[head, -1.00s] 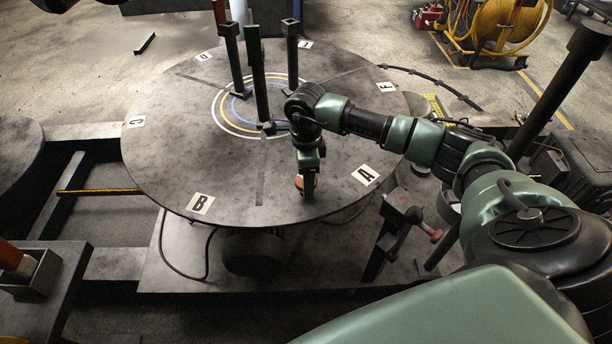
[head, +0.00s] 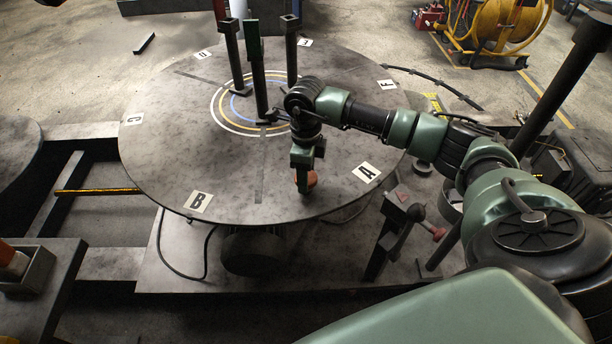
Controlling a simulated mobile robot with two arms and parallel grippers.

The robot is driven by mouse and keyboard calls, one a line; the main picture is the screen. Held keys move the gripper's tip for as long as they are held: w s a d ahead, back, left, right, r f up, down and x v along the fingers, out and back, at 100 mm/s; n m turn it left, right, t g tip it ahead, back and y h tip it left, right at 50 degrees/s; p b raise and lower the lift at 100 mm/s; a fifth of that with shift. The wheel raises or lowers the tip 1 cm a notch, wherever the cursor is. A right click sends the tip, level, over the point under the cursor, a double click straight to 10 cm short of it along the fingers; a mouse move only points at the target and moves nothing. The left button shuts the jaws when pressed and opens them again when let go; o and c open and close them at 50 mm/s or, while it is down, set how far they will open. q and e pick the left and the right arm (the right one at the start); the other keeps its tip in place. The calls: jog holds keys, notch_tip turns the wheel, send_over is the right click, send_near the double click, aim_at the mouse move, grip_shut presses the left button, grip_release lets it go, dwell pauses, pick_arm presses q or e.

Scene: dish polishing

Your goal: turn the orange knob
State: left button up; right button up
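A small round orange knob (head: 312,179) shows near the front edge of the round grey table, between the A and B labels. My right gripper (head: 303,184) points down right at the knob, in front of it, and hides its left part. I cannot tell whether the gripper touches the knob, or whether its fingers are open or shut around it. My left gripper is not in view.
The round table (head: 170,150) carries several upright dark posts (head: 258,80) near its painted rings. A stand with a red-ended lever (head: 437,233) is at the front right. A box with an orange piece (head: 12,260) is at the lower left. The table's left half is clear.

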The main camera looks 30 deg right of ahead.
jog(key=shift+m, duration=1.1)
jog(key=shift+b, duration=0.3)
jog(key=o, duration=1.4)
jog(key=shift+r, duration=0.1)
notch_tip(320, 180, up, 8)
jog(key=shift+f+b, duration=0.15)
jog(key=shift+b, duration=0.5)
